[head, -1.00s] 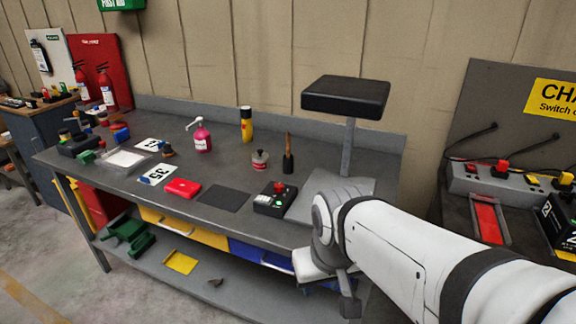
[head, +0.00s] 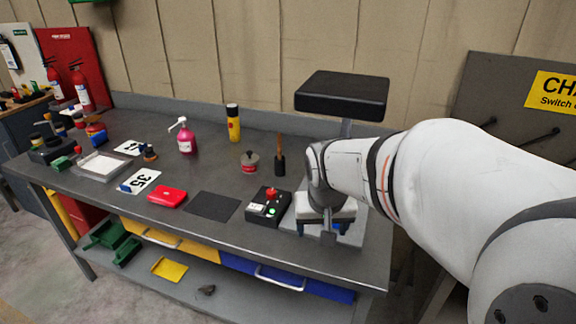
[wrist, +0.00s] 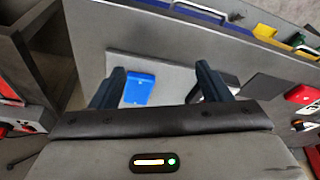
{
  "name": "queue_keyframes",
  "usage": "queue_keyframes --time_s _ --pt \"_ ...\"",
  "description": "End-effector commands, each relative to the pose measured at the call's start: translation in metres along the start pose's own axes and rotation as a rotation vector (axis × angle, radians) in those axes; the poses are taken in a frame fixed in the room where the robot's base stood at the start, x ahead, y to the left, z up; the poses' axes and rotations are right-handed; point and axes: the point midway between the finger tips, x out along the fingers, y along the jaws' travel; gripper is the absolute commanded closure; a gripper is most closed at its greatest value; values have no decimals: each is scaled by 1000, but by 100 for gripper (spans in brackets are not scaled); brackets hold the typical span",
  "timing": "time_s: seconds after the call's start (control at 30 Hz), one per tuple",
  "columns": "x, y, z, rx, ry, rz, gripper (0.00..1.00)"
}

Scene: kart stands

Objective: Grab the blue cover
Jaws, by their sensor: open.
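The blue cover (wrist: 138,89) is a small, bright blue rectangular piece lying on a light grey plate (wrist: 177,80) on the workbench. In the wrist view it lies between my two fingers, nearer the left one, and its near end is close to the gripper's body edge. My gripper (wrist: 160,70) is open and empty, pointing down above the plate. In the head view my gripper (head: 328,232) hangs over the plate at the right end of the bench and mostly hides the cover.
A black control box (head: 268,207) with a red button stands just left of the plate. A black padded stand (head: 343,95) rises behind my wrist. A dark mat (head: 213,206), a red case (head: 167,197) and a pink bottle (head: 185,139) are farther left. Blue drawers (head: 285,274) hang under the bench.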

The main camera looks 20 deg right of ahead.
Motion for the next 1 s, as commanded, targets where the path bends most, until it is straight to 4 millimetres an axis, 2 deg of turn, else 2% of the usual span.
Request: queue_keyframes --time_s 0.03,0.2,0.3,0.4,0.57,0.87,1.0 --pt "12 8 -24 51 3 19 25" --pt "50 34 -90 203 47 64 11" --pt "71 48 -117 268 69 79 9" --pt "87 58 -134 313 85 87 9" --pt "101 65 -146 344 96 93 9" --pt "133 68 -148 344 95 93 9" --pt "152 68 -149 343 94 93 9"
